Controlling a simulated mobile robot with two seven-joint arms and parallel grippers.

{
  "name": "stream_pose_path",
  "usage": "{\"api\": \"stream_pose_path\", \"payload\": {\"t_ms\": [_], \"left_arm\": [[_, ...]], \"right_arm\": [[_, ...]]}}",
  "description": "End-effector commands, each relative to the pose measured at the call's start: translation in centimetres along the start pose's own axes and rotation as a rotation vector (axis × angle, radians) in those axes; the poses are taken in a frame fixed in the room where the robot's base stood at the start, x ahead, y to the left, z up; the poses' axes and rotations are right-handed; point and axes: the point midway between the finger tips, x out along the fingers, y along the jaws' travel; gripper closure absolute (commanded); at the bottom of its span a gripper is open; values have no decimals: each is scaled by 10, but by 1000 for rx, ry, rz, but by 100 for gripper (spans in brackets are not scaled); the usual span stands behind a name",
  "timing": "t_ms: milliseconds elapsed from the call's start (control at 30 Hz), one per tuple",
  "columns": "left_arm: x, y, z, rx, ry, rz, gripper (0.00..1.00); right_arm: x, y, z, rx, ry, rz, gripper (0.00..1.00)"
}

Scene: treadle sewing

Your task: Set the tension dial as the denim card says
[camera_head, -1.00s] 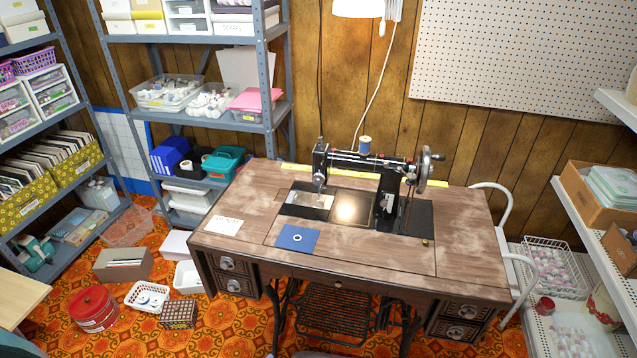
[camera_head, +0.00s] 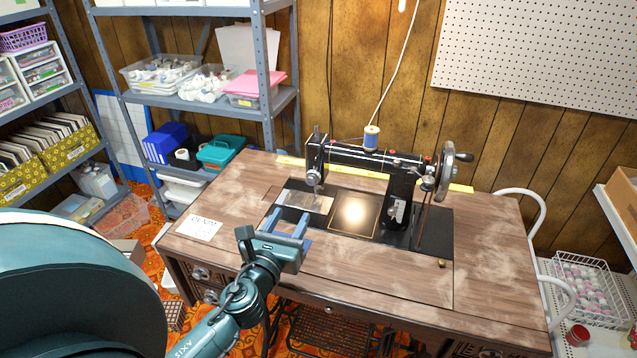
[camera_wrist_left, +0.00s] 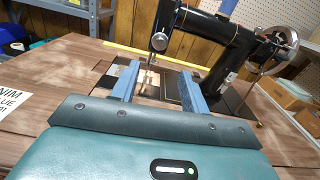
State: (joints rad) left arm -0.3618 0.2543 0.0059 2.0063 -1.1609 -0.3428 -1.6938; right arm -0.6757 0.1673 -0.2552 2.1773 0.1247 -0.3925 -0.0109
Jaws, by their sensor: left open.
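The black sewing machine (camera_head: 400,178) stands on the wooden treadle table. The tension dial looks to be the round metal knob (camera_wrist_left: 159,42) on the machine's left end; its setting is too small to read. The denim card (camera_head: 198,228) lies flat at the table's left; its cut-off edge (camera_wrist_left: 12,100) shows in the left wrist view, with only parts of words legible. My left gripper (camera_head: 289,221) is open and empty, in front of the machine's left end and apart from it. In the left wrist view its fingers (camera_wrist_left: 160,76) point toward the needle area. My right gripper is out of view.
The handwheel (camera_head: 446,172) and blue thread spool (camera_head: 371,138) are on the machine. A yellow strip (camera_head: 460,188) lies behind it. The wooden tabletop (camera_head: 400,270) is clear at the front right. Shelving (camera_head: 200,105) stands behind at left.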

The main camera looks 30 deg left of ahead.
Motion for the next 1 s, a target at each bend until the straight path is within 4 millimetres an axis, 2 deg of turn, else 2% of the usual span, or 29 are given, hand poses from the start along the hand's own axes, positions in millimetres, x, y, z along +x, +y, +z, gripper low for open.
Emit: {"api": "stream_pose_path", "payload": {"t_ms": [300,500,700,1000], "left_arm": [[64,-1,2,-5,-1,0,55],[100,-1,1,-7,0,-1,55],[118,-1,0,-7,2,0,55],[122,-1,0,-8,2,-1,55]], "right_arm": [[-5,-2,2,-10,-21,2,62],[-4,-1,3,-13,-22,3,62],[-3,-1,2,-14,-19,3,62],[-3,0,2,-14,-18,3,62]]}}
